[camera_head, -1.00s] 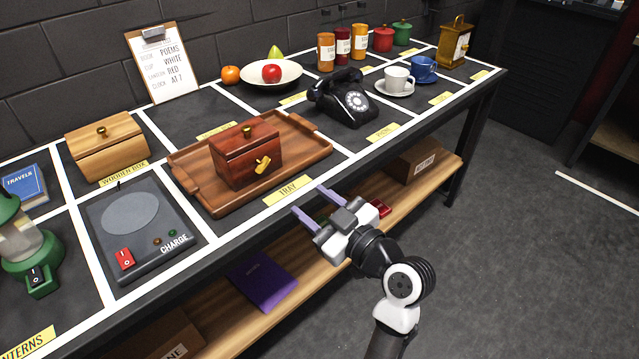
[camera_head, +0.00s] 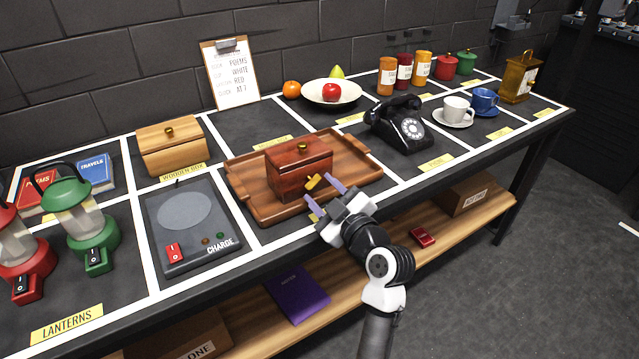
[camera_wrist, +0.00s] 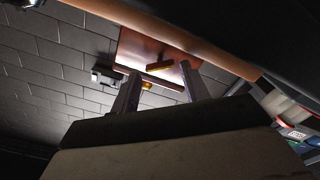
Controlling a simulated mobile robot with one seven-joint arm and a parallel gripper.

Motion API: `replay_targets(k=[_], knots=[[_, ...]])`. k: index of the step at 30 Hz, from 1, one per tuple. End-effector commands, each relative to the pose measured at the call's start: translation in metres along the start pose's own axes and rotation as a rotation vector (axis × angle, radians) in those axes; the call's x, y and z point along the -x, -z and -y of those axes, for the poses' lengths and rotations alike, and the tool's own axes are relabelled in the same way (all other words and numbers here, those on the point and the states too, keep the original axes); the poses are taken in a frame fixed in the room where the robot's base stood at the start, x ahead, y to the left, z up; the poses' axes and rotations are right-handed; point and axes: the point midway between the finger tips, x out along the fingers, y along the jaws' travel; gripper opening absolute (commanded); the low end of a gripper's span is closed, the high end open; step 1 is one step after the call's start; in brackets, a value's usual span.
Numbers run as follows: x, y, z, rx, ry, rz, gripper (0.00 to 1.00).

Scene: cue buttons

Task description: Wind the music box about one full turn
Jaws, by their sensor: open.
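The music box is a dark red-brown wooden box (camera_head: 287,171) with a small knob on its lid, standing on a wooden tray (camera_head: 248,197). A yellow winding key (camera_head: 315,181) sticks out of its front face. My gripper (camera_head: 324,195) is open, its two pale purple fingers pointing at the key from the front edge of the table. In the wrist view the key (camera_wrist: 159,66) lies between and just beyond the fingertips (camera_wrist: 161,78), with the box front (camera_wrist: 135,47) behind it. I cannot tell whether a finger touches it.
A wooden box (camera_head: 172,147) and a grey charge pad (camera_head: 205,235) stand left of the tray. A black telephone (camera_head: 400,125) stands to the right. Lanterns (camera_head: 82,225) are at the far left. The table's front edge and lower shelf (camera_head: 365,270) lie under my arm.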

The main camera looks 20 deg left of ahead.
Motion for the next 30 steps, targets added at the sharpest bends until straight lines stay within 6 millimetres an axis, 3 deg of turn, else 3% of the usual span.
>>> replay_targets(k=[6, 14, 22, 30], knots=[[-0.017, 0.0, 0.0, 0.0, 0.0, 0.0, 0.45], [-0.018, 0.0, 0.0, 0.0, 0.0, 0.0, 0.45], [-0.018, 0.0, 0.0, 0.0, 0.0, 0.0, 0.14], [-0.018, 0.0, 0.0, -0.026, 0.0, 0.0, 0.13]])
